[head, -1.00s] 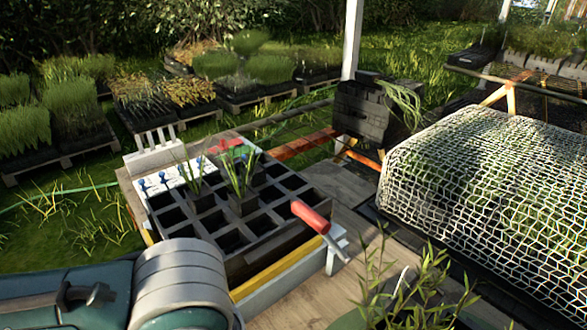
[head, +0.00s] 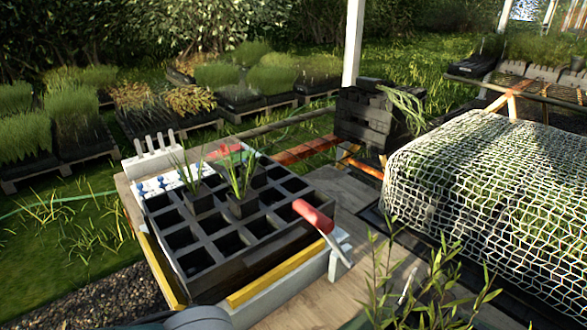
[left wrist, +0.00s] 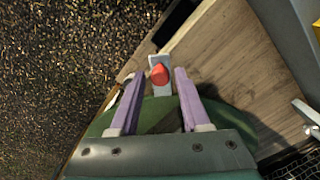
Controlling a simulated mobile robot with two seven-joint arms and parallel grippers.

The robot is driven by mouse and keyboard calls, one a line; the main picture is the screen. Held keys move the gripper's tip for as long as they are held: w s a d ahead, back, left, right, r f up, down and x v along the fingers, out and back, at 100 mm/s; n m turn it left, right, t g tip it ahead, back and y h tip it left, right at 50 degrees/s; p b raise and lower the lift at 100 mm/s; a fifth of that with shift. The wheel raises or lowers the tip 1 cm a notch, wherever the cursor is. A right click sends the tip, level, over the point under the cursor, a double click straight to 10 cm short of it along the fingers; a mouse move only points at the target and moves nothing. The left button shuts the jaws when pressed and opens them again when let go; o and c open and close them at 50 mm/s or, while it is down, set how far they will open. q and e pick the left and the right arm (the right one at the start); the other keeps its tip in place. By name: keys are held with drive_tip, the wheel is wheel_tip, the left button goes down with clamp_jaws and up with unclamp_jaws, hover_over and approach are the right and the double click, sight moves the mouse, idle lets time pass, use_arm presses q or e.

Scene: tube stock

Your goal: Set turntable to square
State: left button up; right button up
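A lever with a red grip (head: 313,216) leans at the tray's right front corner. In the left wrist view a red knob (left wrist: 159,74) sits on a pale metal plate (left wrist: 158,90) by the edge of a wooden board. My left gripper (left wrist: 158,76) has its purple fingers apart, with the knob showing in the gap. I cannot tell whether this knob is the lever's grip. Only a piece of my left arm shows in the head view. My right gripper is not seen.
Two potted seedlings (head: 240,205) stand in the tray. A white forked holder (head: 152,155) is behind it. A net-covered bed (head: 480,185) is at the right, leafy stems (head: 430,285) at the front. Gravel (left wrist: 60,70) lies beyond the board's edge.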

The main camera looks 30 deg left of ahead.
use_arm(q)
clamp_jaws()
idle(1.1)
